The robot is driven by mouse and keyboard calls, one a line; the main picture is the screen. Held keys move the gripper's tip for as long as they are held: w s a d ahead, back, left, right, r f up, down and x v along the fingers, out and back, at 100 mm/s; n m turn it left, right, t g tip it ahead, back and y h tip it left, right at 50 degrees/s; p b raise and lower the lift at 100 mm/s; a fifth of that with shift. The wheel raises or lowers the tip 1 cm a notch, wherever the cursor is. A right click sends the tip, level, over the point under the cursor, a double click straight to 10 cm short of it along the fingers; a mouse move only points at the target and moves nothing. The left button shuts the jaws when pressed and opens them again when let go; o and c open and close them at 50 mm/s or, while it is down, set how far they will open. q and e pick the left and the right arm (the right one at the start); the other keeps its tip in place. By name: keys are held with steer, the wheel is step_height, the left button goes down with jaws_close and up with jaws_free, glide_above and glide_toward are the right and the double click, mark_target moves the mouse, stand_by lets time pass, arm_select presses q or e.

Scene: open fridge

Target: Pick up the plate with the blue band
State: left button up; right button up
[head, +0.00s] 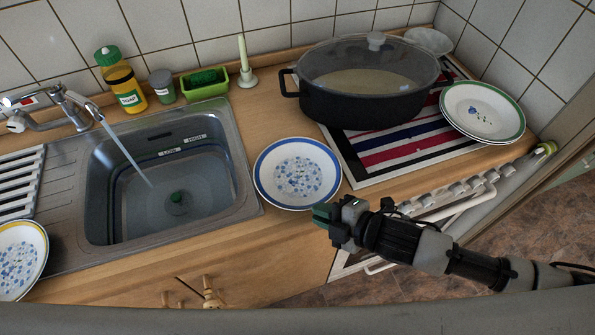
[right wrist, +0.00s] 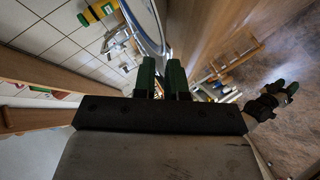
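The plate with the blue band (head: 298,174) lies on the wooden counter between sink and stove, with blue dots in its middle. My right gripper (head: 324,215) is at its lower right rim, near the counter's front edge. In the right wrist view the plate (right wrist: 146,20) is almost edge-on, its rim running down to the narrow gap between the green fingertips (right wrist: 161,76). The fingers look closed on the rim; the contact itself is partly hidden. My left gripper (right wrist: 286,87) shows small at the right of the wrist view, its green tips apart and empty; it is out of the head view.
A yellow-rimmed plate (head: 20,262) is at the lower left. The sink (head: 165,190) has running water. A lidded pot (head: 368,90) stands on the striped stove top (head: 408,147). A green-rimmed plate (head: 484,112) lies at the right. Soap (head: 124,85) and a candle (head: 244,62) stand behind.

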mark_target(303, 208)
steer(key=p+x, duration=0.1)
steer(key=x, duration=0.5)
steer(key=shift+s+p, duration=0.1)
steer(key=shift+p, duration=0.25)
jaws_close()
steer(key=shift+r, duration=0.15)
steer(key=shift+r, duration=0.25)
steer(key=r, duration=0.2)
steer(key=r+b, duration=0.1)
steer(key=shift+s+d+r, duration=0.15)
steer(key=shift+d+r, duration=0.15)
steer(key=a+r+b+v, duration=0.1)
steer(key=b+v, duration=0.1)
steer(key=v, duration=1)
steer(key=shift+s+d+r, duration=0.25)
steer(key=shift+s+r, duration=0.1)
steer(key=shift+s, duration=0.1)
